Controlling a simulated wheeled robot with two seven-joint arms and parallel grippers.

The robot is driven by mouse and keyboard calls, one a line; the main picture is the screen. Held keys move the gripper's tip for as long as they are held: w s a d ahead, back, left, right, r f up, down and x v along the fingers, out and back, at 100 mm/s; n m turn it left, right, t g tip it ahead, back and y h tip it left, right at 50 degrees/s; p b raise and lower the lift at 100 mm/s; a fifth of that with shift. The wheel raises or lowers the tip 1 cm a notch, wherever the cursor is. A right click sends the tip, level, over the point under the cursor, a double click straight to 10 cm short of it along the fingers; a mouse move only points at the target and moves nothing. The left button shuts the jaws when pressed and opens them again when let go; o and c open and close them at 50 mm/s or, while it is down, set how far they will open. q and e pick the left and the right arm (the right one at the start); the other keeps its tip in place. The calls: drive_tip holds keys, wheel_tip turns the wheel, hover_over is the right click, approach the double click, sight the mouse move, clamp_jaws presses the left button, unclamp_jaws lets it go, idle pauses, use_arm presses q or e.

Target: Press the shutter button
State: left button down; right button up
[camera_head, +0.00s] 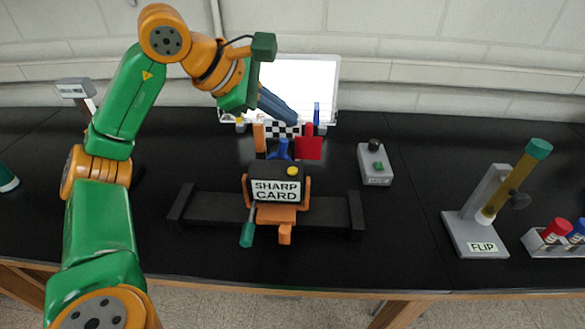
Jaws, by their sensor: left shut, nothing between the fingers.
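A dark box-shaped device (259,173) with orange sides and a "SHARP CARD" label sits on a black rail at the middle of the bench. A small yellow button (292,170) shows on its face. To its right stands a small grey box (375,177) with a green button (378,166) and a dark knob; its label is too small to read. I cannot tell which button is the shutter button. My left gripper (295,121) is shut and empty, its blue fingers pointing down and right beyond the device, apart from both buttons. My right gripper is not in view.
A bright white panel (300,85) stands behind the device, with a checkered strip, a red card (309,147) and an orange piece before it. A "FLIP" stand (482,236) and a tube rack (557,247) are at right. Bench between grey box and stand is clear.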

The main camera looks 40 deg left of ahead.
sight(292, 171)
use_arm(q)
wheel_tip(292, 171, down, 8)
drive_tip(key=b, duration=0.8)
drive_tip(key=shift+f, duration=0.4)
idle(1.2)
drive_tip(key=shift+f+b, duration=0.4)
drive_tip(key=shift+b, duration=0.05)
drive_tip(key=shift+d+f+b, duration=0.1)
drive_tip(key=shift+f+b, duration=0.25)
drive_tip(key=shift+f, duration=0.1)
idle(0.3)
idle(0.4)
drive_tip(key=shift+r+p, duration=0.85)
drive_tip(key=shift+p, duration=0.05)
drive_tip(key=shift+r, duration=0.1)
